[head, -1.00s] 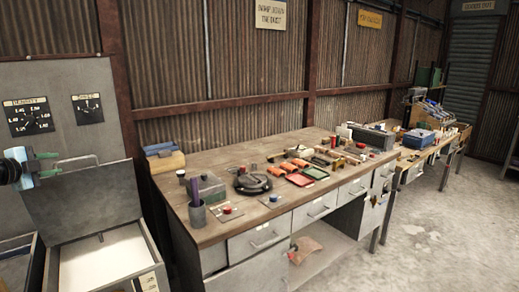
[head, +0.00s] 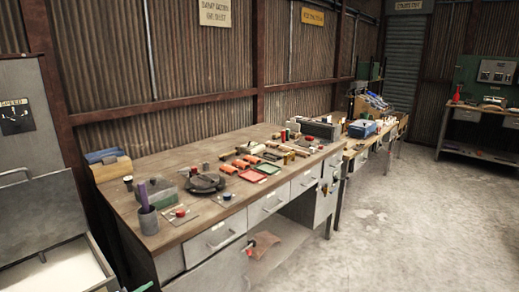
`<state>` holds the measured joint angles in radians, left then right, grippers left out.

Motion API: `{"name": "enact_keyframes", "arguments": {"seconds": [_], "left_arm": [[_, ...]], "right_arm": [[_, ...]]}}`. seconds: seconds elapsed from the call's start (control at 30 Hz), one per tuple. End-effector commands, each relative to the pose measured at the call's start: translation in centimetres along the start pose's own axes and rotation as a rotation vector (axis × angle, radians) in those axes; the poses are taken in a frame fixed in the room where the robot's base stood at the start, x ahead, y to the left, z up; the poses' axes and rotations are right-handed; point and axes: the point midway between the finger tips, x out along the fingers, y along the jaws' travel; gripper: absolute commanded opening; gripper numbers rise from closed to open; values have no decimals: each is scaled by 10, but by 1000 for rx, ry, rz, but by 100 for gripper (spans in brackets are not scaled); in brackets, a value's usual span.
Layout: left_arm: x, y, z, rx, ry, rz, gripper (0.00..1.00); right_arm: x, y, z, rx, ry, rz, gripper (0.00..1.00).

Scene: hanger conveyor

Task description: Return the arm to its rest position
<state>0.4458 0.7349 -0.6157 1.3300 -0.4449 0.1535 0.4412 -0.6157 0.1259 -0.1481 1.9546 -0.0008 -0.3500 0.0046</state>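My arms are almost wholly out of the head view. A small green and pale piece (head: 143,287) shows at the bottom edge, left of the middle, in front of the workbench. Its colour matches the green fingers of my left gripper, but too little of it shows to tell whether it is open or shut. I see nothing held. My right gripper is not in the view.
A long wooden-topped workbench (head: 155,203) carries a purple-filled cup (head: 149,220), trays and tools. A grey panel cabinet (head: 30,130) with an open pale tray (head: 60,270) stands at left. The concrete floor (head: 400,225) at right is clear.

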Motion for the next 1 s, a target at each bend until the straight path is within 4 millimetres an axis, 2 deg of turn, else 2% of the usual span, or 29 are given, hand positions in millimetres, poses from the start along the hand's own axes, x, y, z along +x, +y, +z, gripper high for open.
{"name": "enact_keyframes", "arguments": {"seconds": [0.03,0.2,0.37,0.5,0.7,0.8,0.9,1.0], "left_arm": [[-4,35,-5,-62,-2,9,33],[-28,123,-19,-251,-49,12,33],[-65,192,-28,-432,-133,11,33],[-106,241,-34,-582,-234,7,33],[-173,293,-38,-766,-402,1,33],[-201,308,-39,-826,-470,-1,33],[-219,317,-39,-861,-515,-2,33],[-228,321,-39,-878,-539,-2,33]], "right_arm": [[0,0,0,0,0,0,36],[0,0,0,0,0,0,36],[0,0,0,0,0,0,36],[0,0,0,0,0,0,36],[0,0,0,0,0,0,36],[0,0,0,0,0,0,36],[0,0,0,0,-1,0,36],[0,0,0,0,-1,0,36]]}}
